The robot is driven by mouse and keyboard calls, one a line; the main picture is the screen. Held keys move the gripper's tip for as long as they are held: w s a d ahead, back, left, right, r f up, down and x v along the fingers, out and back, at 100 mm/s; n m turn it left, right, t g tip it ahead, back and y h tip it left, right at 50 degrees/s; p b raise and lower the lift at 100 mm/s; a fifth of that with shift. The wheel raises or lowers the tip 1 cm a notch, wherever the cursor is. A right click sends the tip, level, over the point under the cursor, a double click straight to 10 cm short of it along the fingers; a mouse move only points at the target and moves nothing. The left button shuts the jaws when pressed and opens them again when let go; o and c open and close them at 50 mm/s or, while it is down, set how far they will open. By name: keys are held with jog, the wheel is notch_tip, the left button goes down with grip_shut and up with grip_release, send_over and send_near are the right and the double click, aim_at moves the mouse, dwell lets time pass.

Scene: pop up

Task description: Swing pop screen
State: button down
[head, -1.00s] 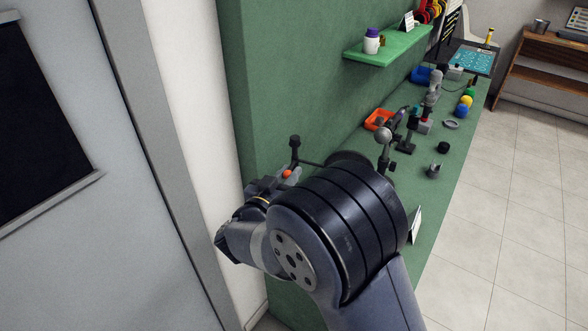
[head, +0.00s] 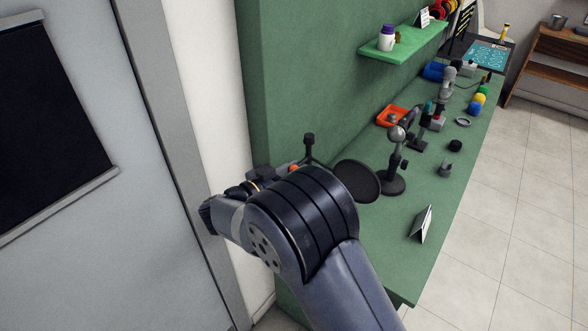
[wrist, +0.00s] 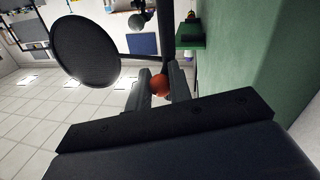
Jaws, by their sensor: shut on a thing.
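The pop screen (head: 357,181) is a dark round mesh disc between my arm and the microphone (head: 396,134) on its black stand. It also shows large at upper left in the wrist view (wrist: 85,52), clear of my fingers. My gripper (wrist: 161,88) is shut on a small orange knob (wrist: 158,82). The knob shows in the head view (head: 293,168) beside a black upright post (head: 309,146). A dark rod (wrist: 167,35) runs up from the knob in the wrist view. My wrist hides much of the grip in the head view.
A green bench (head: 392,235) carries a white folded card (head: 421,224), an orange tray (head: 391,116) and several small items farther back. A green shelf (head: 402,43) hangs on the green wall at left. Tiled floor is open at right.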

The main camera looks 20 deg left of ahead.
jog(key=shift+r, duration=0.1)
jog(key=c, duration=1.3)
grip_release()
jog(key=b+v, duration=0.2)
jog(key=v, duration=0.8)
jog(key=shift+s+a, duration=0.25)
jog(key=shift+s, duration=0.1)
